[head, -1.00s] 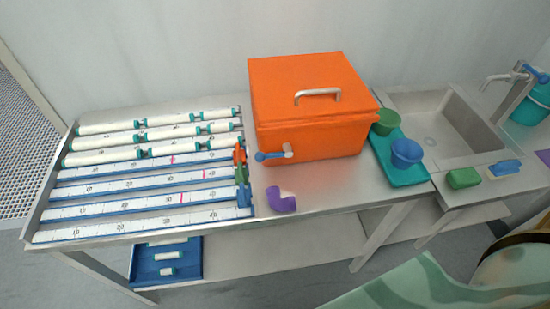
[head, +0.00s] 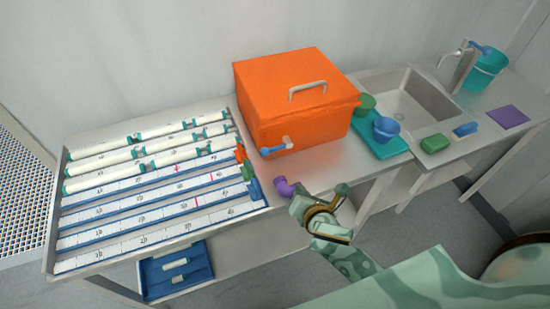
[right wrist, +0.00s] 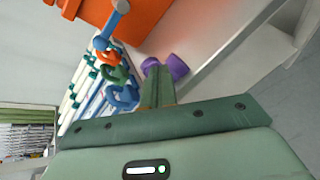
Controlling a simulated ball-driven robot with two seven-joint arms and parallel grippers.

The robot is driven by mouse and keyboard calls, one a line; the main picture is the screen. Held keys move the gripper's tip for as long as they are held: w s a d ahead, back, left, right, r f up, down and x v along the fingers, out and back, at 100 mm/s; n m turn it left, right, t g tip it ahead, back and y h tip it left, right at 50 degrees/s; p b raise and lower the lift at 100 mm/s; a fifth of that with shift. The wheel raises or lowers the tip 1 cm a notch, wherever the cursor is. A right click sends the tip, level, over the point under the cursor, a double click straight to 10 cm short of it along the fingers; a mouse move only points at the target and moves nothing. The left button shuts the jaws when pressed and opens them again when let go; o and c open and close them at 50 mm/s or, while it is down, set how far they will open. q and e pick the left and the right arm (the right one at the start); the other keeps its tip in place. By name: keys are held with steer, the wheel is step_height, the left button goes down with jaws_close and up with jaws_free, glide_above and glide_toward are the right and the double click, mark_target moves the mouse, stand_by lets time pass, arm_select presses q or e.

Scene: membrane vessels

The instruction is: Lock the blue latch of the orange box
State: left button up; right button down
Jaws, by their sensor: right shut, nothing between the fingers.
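The orange box (head: 290,98) stands on the steel table with its lid down and a grey handle on top. Its blue latch (head: 271,150) is on the front face, with the lever pointing left from a grey pivot. The right wrist view shows the latch (right wrist: 109,28) at the upper left, beside part of the orange box (right wrist: 135,15). My right gripper (head: 342,189) is in front of the table's front edge, to the lower right of the latch and apart from it. Its fingers (right wrist: 157,72) are shut and empty. My left gripper is not in view.
A purple bent piece (head: 283,187) lies in front of the box. Left is a rack (head: 140,236) with white tubes; coloured clips (head: 246,172) sit at its right end. A teal tray (head: 395,148) with cups and a sink (head: 408,105) are right of the box.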

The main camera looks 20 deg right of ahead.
mark_target(276, 149)
steer(key=w+a+r+n, duration=0.1)
steer(key=n, duration=0.1)
steer(key=w+r+n+t+y, duration=0.1)
steer(key=n, duration=0.2)
steer(key=w+a+r+n, duration=0.1)
steer(key=n, duration=0.1)
steer(key=shift+w+a+r+n+t+y, duration=0.1)
steer(key=shift+a+r+n+t+y, duration=0.2)
steer(key=shift+a+t, duration=0.1)
steer(key=shift+w, duration=0.15)
steer(key=b+x, duration=0.2)
steer(key=x, duration=0.8)
steer(key=shift+r, duration=0.1)
steer(key=shift+r+p, duration=0.15)
steer(key=shift+p, duration=0.25)
